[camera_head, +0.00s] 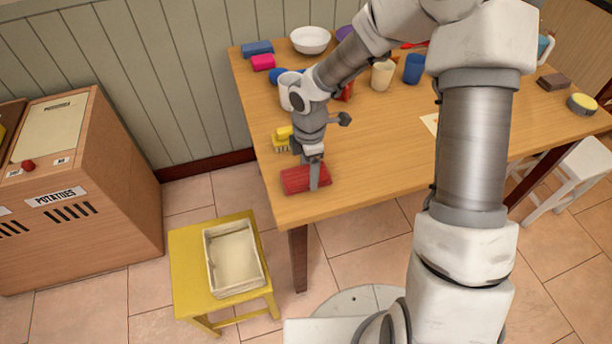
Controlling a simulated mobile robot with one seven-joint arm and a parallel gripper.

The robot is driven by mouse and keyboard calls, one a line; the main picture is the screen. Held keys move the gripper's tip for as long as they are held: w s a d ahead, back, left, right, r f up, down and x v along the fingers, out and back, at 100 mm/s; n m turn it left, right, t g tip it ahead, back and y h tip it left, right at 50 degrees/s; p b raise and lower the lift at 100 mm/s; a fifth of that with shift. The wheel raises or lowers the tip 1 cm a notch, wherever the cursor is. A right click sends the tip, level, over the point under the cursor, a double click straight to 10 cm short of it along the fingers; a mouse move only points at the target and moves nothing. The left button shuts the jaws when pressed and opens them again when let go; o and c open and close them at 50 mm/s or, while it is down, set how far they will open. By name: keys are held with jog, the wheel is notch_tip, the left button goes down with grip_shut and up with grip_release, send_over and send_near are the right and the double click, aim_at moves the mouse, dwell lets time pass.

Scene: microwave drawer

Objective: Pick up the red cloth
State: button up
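The red cloth (296,181), which looks rolled or folded, lies on the wooden table (378,161) near its front left corner. My gripper (313,174) points down at the cloth from above. One grey finger shows in front of the right part of the cloth and overlaps it in the picture. The other finger is not clearly visible, so I cannot tell whether the fingers are closed on the cloth. The cloth appears to rest on the tabletop.
A yellow brush (281,141) lies just behind the cloth. Cups, a white bowl (310,40) and sponges stand farther back. A yellow stool (187,262) with a cream tray (211,270) stands below the table's left edge. A wooden cabinet (112,188) is at left.

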jog(key=c, duration=0.4)
jog(key=shift+r, duration=0.1)
jog(key=shift+r, duration=0.25)
notch_tip(320, 180, up, 4)
jog(key=shift+w+f+p, duration=0.1)
jog(key=shift+p, duration=0.7)
jog(key=s+d+r+p, duration=0.1)
jog(key=s+d+r, duration=0.1)
jog(key=s+d+r+p, duration=0.1)
jog(key=s+d+r, duration=0.1)
jog(key=s+d, duration=0.1)
jog(key=s+d+r+p, duration=0.1)
jog(key=s+d+r, duration=0.1)
jog(key=s+d, duration=0.1)
jog(key=shift+s+d+r+p, duration=0.2)
jog(key=shift+r+p, duration=0.05)
jog(key=shift+p, duration=0.1)
